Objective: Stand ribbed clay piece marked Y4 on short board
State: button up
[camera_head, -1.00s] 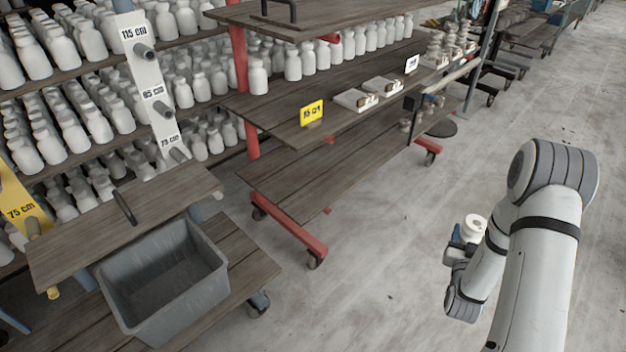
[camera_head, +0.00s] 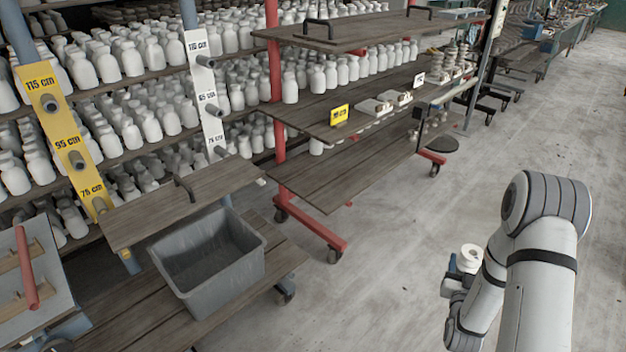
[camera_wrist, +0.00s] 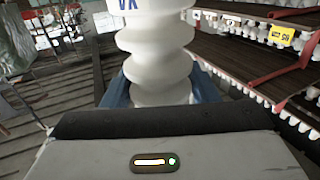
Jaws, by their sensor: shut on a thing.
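My gripper (camera_head: 457,275) is shut on a white ribbed clay piece (camera_head: 469,257) at the lower right of the head view. In the wrist view the ribbed piece (camera_wrist: 155,55) stands between the blue fingers of my gripper (camera_wrist: 160,92). Blue marking shows on it, cut off by the top edge, so I cannot read it surely. A short wooden board (camera_head: 150,213) with a dark handle lies at left, above a grey bin. It looks bare apart from the handle. The held piece is well away from it, over open floor.
The grey bin (camera_head: 215,265) stands on a lower plank shelf. A yellow post (camera_head: 62,140) and a white post (camera_head: 207,95) carry height labels. A red-framed rack holds longer boards (camera_head: 350,165), small trays and a yellow tag (camera_head: 339,115). White bottles fill shelves behind. Concrete floor at right is clear.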

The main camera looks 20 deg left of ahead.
aim_at(221, 177)
jog(key=z, duration=0.95)
jog(key=i, duration=0.1)
jog(key=u, duration=2.8)
jog(key=i, duration=1)
jog(key=z, duration=0.15)
